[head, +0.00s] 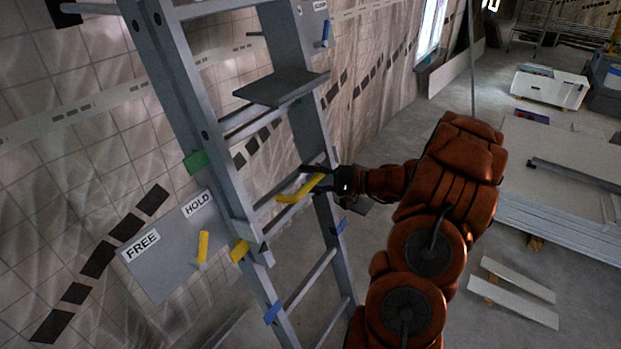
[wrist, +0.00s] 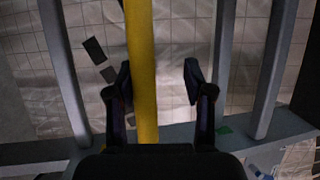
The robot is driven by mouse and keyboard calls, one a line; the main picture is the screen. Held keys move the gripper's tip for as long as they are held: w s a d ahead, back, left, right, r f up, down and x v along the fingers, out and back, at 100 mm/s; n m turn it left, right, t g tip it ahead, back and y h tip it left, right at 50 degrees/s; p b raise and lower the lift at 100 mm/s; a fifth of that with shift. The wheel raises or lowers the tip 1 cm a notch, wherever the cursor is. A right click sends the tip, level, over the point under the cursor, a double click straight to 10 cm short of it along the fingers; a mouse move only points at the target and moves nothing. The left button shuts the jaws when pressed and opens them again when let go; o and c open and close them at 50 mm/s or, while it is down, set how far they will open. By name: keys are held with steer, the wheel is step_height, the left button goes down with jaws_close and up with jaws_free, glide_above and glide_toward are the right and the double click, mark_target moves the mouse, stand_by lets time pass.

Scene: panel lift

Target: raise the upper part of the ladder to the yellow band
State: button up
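The grey ladder stands by the tiled wall, its upper part (head: 177,87) overlapping the lower part (head: 318,278). A yellow bar (head: 297,191) sticks out at a rung of the upper part. My gripper (head: 318,181) is at this bar. In the wrist view the bar (wrist: 142,70) passes between my open fingers (wrist: 158,82), close to the left finger, with a clear gap to the right one. I cannot tell whether the left finger touches it. A yellow mark (head: 239,250) and a green mark (head: 196,161) show at the left rail.
A grey plate (head: 165,262) labelled FREE and HOLD carries a short yellow lever (head: 203,247), upright below HOLD. A dark shelf (head: 281,88) juts from the ladder above my gripper. Blue marks (head: 272,312) sit lower down. Stacked panels (head: 560,185) and loose boards (head: 513,292) lie at right.

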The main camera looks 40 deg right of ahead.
steer(key=shift+d, duration=0.1)
steer(key=v, duration=1.2)
